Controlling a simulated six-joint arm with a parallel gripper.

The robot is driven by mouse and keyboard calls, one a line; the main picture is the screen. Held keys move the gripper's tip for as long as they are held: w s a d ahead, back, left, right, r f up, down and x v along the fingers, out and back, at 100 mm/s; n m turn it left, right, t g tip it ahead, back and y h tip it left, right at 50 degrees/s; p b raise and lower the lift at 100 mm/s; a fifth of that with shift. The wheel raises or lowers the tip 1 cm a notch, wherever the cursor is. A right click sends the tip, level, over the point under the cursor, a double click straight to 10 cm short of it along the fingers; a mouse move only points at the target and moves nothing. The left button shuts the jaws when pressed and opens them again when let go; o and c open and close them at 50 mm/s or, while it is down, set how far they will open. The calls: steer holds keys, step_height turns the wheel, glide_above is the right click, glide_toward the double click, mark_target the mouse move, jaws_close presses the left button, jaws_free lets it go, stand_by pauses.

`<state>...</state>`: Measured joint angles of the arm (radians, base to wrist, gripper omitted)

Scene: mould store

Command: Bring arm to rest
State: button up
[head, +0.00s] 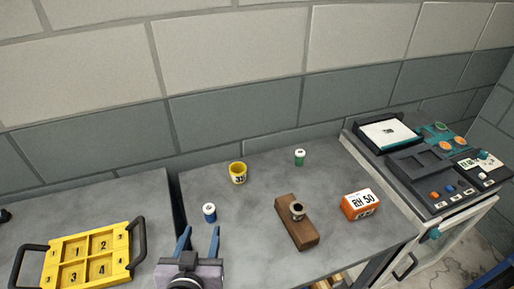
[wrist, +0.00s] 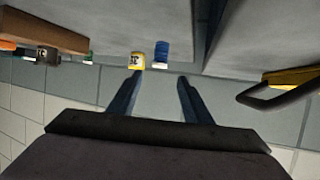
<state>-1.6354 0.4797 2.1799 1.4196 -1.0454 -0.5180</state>
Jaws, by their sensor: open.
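My gripper (head: 199,243) is in the lower middle of the head view, with its two blue fingers apart and nothing between them. The fingers also show in the wrist view (wrist: 157,86), where they are spread and empty. The gripper is near the front of the grey table, close to the gap between the two table tops. A blue jar with a white lid (head: 209,212) stands just beyond the fingertips. I cannot tell the gripper's exact height above the table.
The right table (head: 240,215) holds a yellow cup (head: 238,172), a green jar (head: 299,157), a brown block (head: 299,232) with a small dark-and-white piece, and an orange box (head: 360,204). A yellow numbered tray (head: 120,235) lies left. A dark console (head: 415,160) stands right. A wall is behind.

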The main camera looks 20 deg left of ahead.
steer(key=w+d+r+m+g+p, duration=0.25)
steer(key=w+r+g+p, duration=0.2)
steer(key=w, duration=0.55)
steer(key=w+d+g+p, duration=0.2)
steer(key=w+d+p, duration=0.1)
steer(key=d, duration=0.6)
steer(key=s+d+f+m+g+h+b, duration=0.1)
steer(key=s+d+f+h, duration=0.1)
steer(key=d, duration=0.9)
steer(key=s+d+f+g+h+b, duration=0.1)
steer(key=s+d, duration=0.3)
steer(key=d, duration=0.6)
steer(key=s+d+f+m+g+h+b, duration=0.1)
steer(key=s+d+f+g+h, duration=0.1)
steer(key=d, duration=0.9)
steer(key=shift+s+d+f+m+g+h+b, duration=0.3)
steer(key=shift+s+f+m+g+h+b, duration=0.1)
steer(key=shift+s+f+g, duration=0.4)
steer(key=shift+s+r, duration=0.1)
steer(key=shift+r, duration=0.05)
